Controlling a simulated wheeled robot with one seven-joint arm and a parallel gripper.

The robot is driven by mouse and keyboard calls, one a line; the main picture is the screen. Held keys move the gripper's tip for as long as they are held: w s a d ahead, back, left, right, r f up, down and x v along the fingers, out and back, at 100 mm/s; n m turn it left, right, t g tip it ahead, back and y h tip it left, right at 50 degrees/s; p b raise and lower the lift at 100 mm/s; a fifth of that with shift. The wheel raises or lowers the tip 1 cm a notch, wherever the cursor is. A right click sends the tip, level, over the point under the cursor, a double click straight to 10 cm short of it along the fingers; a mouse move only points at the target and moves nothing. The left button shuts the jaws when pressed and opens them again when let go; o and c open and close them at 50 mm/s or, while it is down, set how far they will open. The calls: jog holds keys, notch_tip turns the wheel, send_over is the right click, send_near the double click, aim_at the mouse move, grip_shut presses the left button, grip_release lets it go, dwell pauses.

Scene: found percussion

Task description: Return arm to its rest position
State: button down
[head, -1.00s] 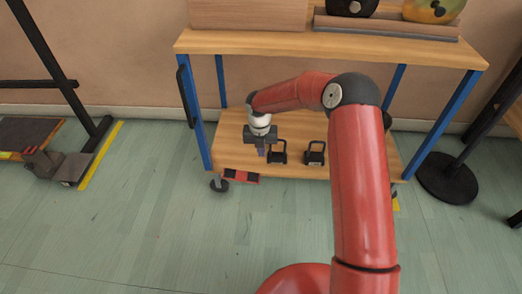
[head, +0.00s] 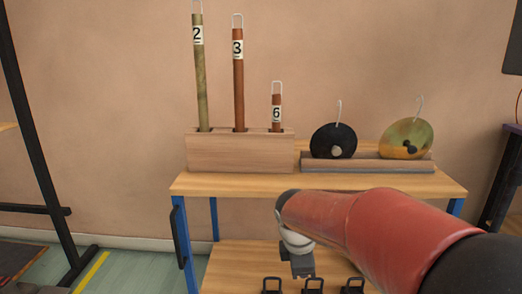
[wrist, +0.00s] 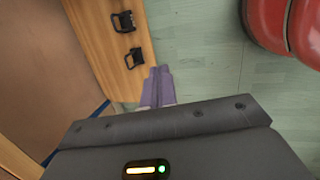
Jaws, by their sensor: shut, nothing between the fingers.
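My gripper (wrist: 158,78) shows in the wrist view with its purple fingers together and nothing between them. In the head view, my red arm reaches in from the lower right, and its grey gripper body (head: 302,264) hangs in front of the cart's lower shelf (head: 235,265). The fingertips are not clear there. Black handled items (head: 312,285) stand on that shelf below the gripper; two of them also show in the wrist view (wrist: 133,57), apart from the fingers.
The cart's top shelf (head: 225,187) carries a wooden block (head: 240,155) with tubes numbered 2, 3 and 6. Beside it, a rack (head: 365,163) holds a black disc (head: 333,141) and a green-yellow disc (head: 406,138). A black stand (head: 35,140) is at left. Green floor (wrist: 205,85) is open beside the shelf.

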jog(key=s+d+r+m+t+y, duration=0.1)
jog(key=s+d+r+m, duration=0.1)
jog(key=s+m, duration=0.6)
jog(key=s+d+r+m+t, duration=0.2)
jog(key=s+d+r+m, duration=0.1)
jog(key=s+m, duration=0.6)
jog(key=s+r, duration=0.1)
jog(key=s, duration=0.2)
jog(key=shift+d+m+y+p, duration=0.3)
jog(key=shift+y+p, duration=0.05)
jog(key=shift+y, duration=0.05)
